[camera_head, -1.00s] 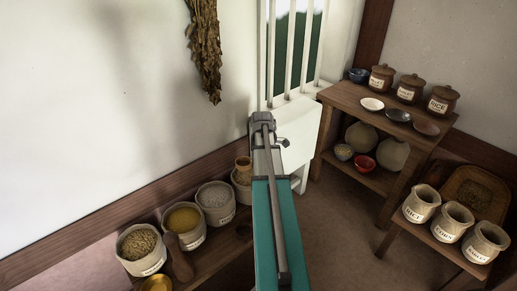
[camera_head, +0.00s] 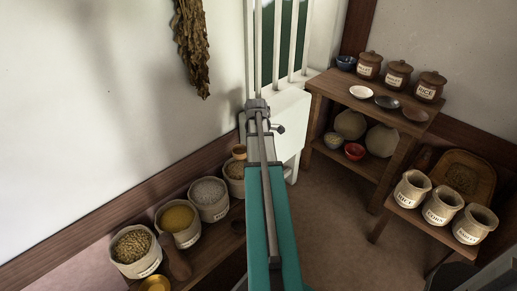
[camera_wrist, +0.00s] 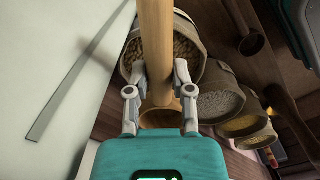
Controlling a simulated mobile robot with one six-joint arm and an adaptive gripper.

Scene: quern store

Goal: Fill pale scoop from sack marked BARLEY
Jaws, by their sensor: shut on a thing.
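My gripper (camera_wrist: 158,95) is shut on the light tan wooden handle (camera_wrist: 155,40) of a scoop. The scoop's round bowl (camera_wrist: 160,118) shows just below the fingers in the wrist view; I cannot tell whether anything is in it. In the head view the bowl (camera_head: 239,152) appears above the farthest sack (camera_head: 235,182), partly hidden by my arm. That sack, filled with brown grain (camera_wrist: 188,48), lies behind the handle in the wrist view. The sack labels are too small or hidden to read, so I cannot tell which says BARLEY.
Beside it stand sacks of whitish grain (camera_head: 209,204), yellow grain (camera_head: 183,232) and tan grain (camera_head: 139,262). A dark scoop (camera_wrist: 252,43) lies by the sacks. A white wall runs close behind. Shelves with jars (camera_head: 369,66) and a stand with labelled pots (camera_head: 411,192) are at right.

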